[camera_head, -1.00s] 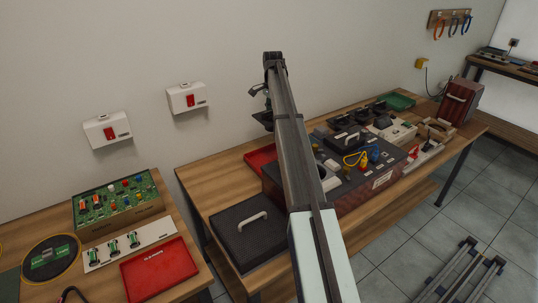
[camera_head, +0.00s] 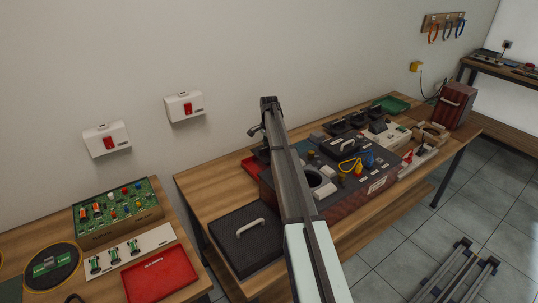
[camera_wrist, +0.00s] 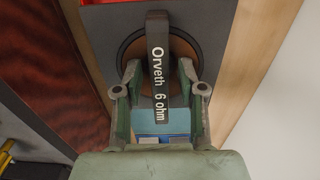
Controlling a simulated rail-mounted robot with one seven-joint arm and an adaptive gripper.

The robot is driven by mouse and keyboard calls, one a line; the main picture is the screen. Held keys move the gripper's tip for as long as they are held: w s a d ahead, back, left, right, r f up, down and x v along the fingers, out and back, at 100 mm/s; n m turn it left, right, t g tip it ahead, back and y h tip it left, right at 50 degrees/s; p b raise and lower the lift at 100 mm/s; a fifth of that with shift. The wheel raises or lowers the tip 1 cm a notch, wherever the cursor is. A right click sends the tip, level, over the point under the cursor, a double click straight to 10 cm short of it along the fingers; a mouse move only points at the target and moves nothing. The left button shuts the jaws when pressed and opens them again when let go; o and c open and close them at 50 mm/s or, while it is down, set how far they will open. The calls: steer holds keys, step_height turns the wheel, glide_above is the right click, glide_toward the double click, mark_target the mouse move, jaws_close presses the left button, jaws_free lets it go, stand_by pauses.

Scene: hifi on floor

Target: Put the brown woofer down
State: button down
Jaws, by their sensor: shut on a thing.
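The brown woofer (camera_wrist: 183,50) shows in the wrist view as a round brown cone in a black ring, with a dark handle bar across it reading "Orveth 6 ohm". My gripper (camera_wrist: 160,75) is shut on this bar. The woofer is over a grey surface with a red edge (camera_wrist: 125,2); I cannot tell whether it touches. In the head view my gripper (camera_head: 262,152) is over the back of the bench, by a red tray (camera_head: 249,166). The woofer cannot be made out there.
A dark red wood-grain cabinet (camera_wrist: 45,60) stands close on the left in the wrist view. In the head view, a black lidded panel with a handle (camera_head: 248,240) lies at the front left of the bench (camera_head: 200,190). Bare wood lies left of the red tray.

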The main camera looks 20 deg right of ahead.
steer(key=shift+f+p, duration=0.45)
steer(key=shift+f, duration=1.4)
steer(key=shift+f, duration=0.1)
steer(key=c, duration=0.7)
jaws_free()
step_height(320, 180, up, 12)
steer(key=b, duration=0.3)
steer(key=shift+b, duration=0.3)
steer(key=shift+s, duration=0.1)
